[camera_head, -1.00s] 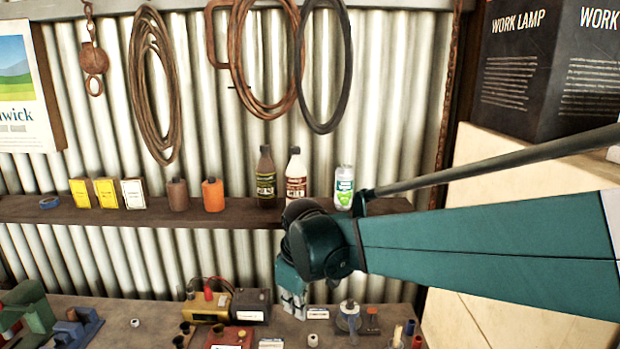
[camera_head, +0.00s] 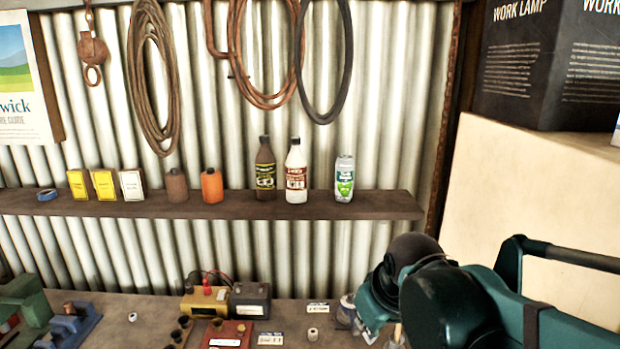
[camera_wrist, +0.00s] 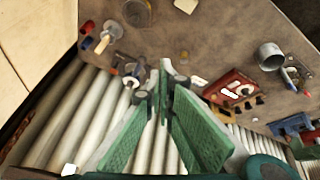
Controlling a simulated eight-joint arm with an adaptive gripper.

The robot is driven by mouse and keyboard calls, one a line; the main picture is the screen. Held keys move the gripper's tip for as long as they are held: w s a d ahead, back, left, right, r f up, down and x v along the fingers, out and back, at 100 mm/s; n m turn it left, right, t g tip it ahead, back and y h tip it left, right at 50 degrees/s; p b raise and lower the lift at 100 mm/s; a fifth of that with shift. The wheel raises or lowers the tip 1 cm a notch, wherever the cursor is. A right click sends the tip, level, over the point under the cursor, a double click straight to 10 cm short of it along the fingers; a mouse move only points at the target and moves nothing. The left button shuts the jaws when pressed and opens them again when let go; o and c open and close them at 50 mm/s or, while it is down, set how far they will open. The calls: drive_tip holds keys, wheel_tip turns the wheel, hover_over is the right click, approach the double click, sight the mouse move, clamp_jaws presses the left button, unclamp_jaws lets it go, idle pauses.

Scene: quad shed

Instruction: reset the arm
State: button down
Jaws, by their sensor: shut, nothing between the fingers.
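My gripper (camera_wrist: 165,88) shows in the wrist view with its green-padded fingers shut and nothing held between them. In the head view my arm comes in from the lower right. The wrist is bent down over the right part of the bench (camera_head: 112,312), and the fingers are mostly hidden or cut off at the bottom edge. In the wrist view the bench top also shows beyond the fingertips (camera_wrist: 225,40).
A shelf (camera_head: 230,208) carries several bottles, boxes and a can (camera_head: 344,178). A yellow battery charger (camera_head: 205,301), a black battery (camera_head: 250,300) and a red box (camera_head: 227,334) stand left of my gripper. A large pale box (camera_head: 500,190) rises at the right.

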drive_tip(key=s+d+f+m+t+b, duration=0.2)
drive_tip(key=s+d+f+m, duration=0.2)
drive_tip(key=s+d, duration=0.5)
drive_tip(key=shift+s+f+m+h, duration=0.3)
drive_tip(key=shift+f+m+h, duration=0.1)
drive_tip(key=shift+m, duration=0.3)
drive_tip(key=shift+w+d+r, duration=0.1)
idle(1.5)
